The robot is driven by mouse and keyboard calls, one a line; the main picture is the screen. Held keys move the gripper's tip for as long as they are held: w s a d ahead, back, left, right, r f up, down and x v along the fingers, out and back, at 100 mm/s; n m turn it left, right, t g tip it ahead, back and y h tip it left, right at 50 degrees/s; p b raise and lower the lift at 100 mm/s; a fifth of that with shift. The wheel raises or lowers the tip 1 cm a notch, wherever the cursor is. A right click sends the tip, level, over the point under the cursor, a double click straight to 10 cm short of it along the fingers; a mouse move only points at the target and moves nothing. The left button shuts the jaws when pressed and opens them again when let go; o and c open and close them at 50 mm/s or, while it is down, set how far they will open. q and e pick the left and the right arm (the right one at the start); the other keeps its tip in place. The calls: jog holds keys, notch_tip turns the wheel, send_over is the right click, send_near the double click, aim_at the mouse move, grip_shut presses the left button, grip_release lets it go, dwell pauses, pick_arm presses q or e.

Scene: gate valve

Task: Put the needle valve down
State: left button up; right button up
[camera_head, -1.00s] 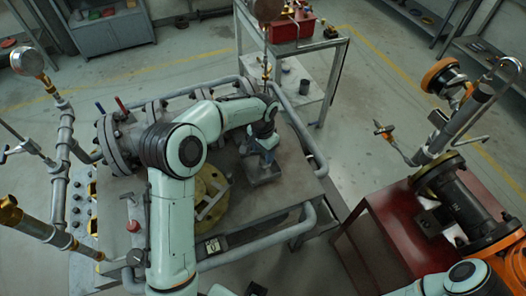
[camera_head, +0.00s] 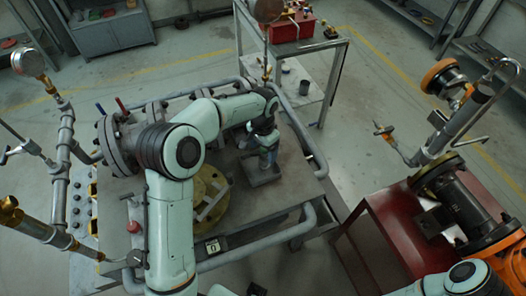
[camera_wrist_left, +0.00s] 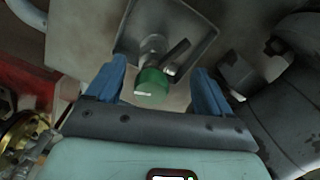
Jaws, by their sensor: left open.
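The needle valve has a green knob (camera_wrist_left: 152,88) and a grey metal body (camera_wrist_left: 153,50) in the left wrist view. Its body stands at a shallow grey tray (camera_wrist_left: 203,38). My left gripper (camera_wrist_left: 160,74) is open, with one blue finger on each side of the green knob and gaps showing between. In the head view my left gripper (camera_head: 268,158) points down over the grey tray (camera_head: 258,179) on the bench. There the valve is hidden by the gripper and arm. My right gripper is out of view; only part of that arm shows at the bottom right.
A yellow flanged ring (camera_head: 212,208) lies on the bench (camera_head: 300,190) left of the tray. A grey pipe rail (camera_head: 300,140) runs along the bench edge. Flanged piping (camera_head: 115,145) stands at left, and a red stand (camera_head: 385,230) with a dark pipe at right.

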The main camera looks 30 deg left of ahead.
pick_arm(q)
notch_tip(320, 180, up, 10)
jog(key=shift+p, duration=0.55)
